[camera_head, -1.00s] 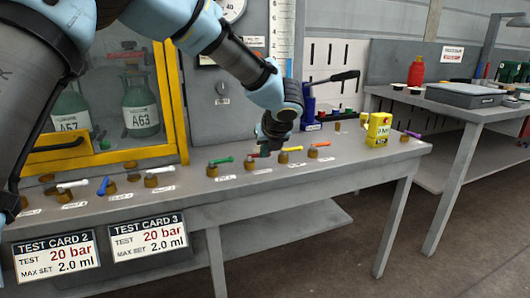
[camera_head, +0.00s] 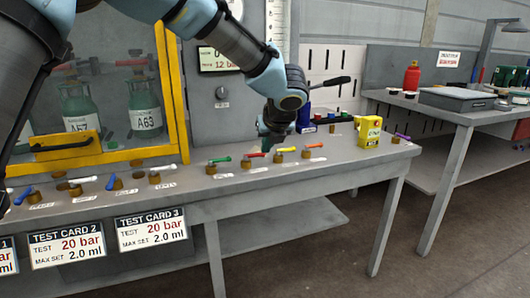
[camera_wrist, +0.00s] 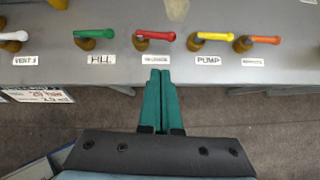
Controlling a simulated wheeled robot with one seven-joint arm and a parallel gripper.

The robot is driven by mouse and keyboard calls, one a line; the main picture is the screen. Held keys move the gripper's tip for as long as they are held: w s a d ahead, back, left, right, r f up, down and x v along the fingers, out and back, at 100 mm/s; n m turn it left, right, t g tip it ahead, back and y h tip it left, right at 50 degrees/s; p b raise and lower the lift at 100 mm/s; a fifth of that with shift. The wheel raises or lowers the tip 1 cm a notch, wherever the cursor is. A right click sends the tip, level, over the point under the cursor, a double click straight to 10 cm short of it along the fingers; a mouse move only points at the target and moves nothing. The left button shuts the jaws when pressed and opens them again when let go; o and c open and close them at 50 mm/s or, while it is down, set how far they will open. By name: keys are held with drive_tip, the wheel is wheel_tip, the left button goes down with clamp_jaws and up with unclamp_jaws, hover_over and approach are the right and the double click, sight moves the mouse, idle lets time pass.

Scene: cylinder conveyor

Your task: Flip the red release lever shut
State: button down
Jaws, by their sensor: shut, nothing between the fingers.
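The red lever (camera_wrist: 155,36) sits on a brass-coloured base on the bench, above a white label. Its handle lies sideways, pointing right in the wrist view, roughly parallel with the bench edge. In the head view the red lever (camera_head: 256,155) shows partly beside my gripper (camera_head: 268,144). My gripper (camera_wrist: 160,73) has its green fingers together and empty. In the wrist view the fingertips lie just below the red lever's label, apart from the handle in the picture. Their height over the bench is unclear.
A green lever (camera_wrist: 94,34) stands left of the red one; a yellow lever (camera_wrist: 214,37) and an orange lever (camera_wrist: 262,40) stand close on the right. A yellow-framed cabinet (camera_head: 172,80) is behind on the left.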

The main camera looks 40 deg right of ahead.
drive_tip(key=v, duration=0.5)
idle(0.5)
drive_tip(key=w+a+r+m+t+h, duration=0.1)
drive_tip(key=w+a+m, duration=0.5)
drive_tip(key=w, duration=0.4)
drive_tip(key=w+a+m+t+h, duration=0.1)
drive_tip(key=w+a+m, duration=0.6)
drive_tip(key=w, duration=0.2)
drive_tip(key=w+a+f+m+g, duration=0.1)
drive_tip(key=w+a+f+m, duration=0.2)
drive_tip(key=a+m, duration=0.55)
drive_tip(key=s+a+f+m+g+y, duration=0.25)
drive_tip(key=s+a, duration=0.25)
drive_tip(key=a, duration=0.6)
drive_tip(key=s+a+f+m+g+y, duration=0.1)
drive_tip(key=s+a+f+m+g, duration=0.2)
drive_tip(key=a, duration=0.9)
drive_tip(key=s+a+f+m+g+y, duration=0.15)
drive_tip(key=s+a+f+m, duration=0.35)
drive_tip(key=a, duration=0.6)
wheel_tip(320, 180, up, 16)
drive_tip(key=p, duration=1.4)
drive_tip(key=shift+s+d+f+n+t+y, duration=0.2)
drive_tip(key=shift+s+d+n+t+y, duration=0.1)
drive_tip(key=shift+s+t, duration=0.1)
